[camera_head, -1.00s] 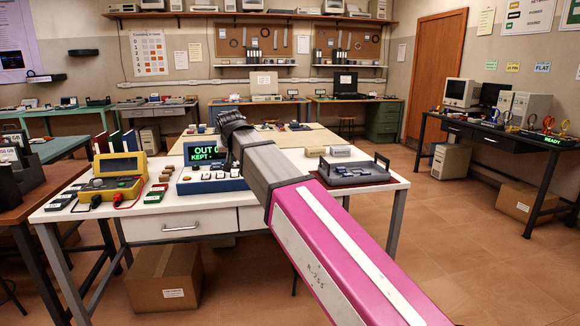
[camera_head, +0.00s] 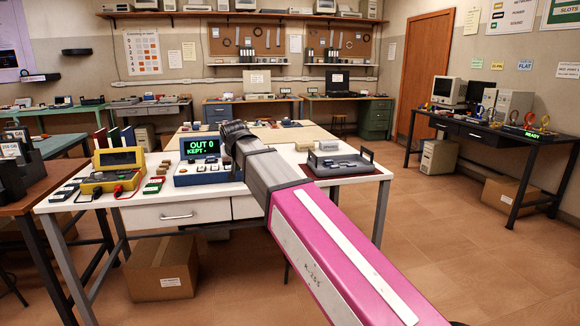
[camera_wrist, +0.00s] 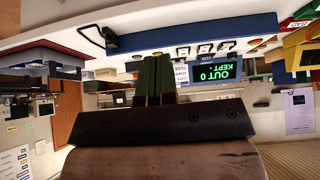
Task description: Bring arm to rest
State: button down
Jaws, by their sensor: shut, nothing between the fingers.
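My arm, with a pink link and a grey link, reaches forward over the white table (camera_head: 205,214) in the head view. Its dark end (camera_head: 236,134) is above the table, in front of the blue device with the green "OUT 0 KEPT" display (camera_head: 200,147). The fingers themselves are hard to make out there. In the wrist view, which is upside down, my gripper (camera_wrist: 153,62) shows its two dark fingers close together with nothing between them. The display (camera_wrist: 219,71) shows beyond them, inverted, and nothing is seen touching the fingers.
A yellow meter (camera_head: 118,160) and small modules stand on the table's left. A grey tray (camera_head: 338,165) lies on the right. A cardboard box (camera_head: 160,268) sits under the table. A dark desk with computers (camera_head: 480,130) stands at right; the floor before it is open.

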jog(key=s+d+f+m+g+h, duration=0.1)
jog(key=s+d+f+g+h, duration=0.2)
jog(key=d+f, duration=1.95)
jog(key=s+d+f+m+g+y, duration=0.1)
jog(key=s+d+f+g, duration=0.2)
jog(key=s+d+f, duration=1.1)
notch_tip(320, 180, down, 2)
jog(key=shift+d+f+m+g+y, duration=0.2)
jog(key=shift+d+m+g+y, duration=0.15)
jog(key=shift+d, duration=0.4)
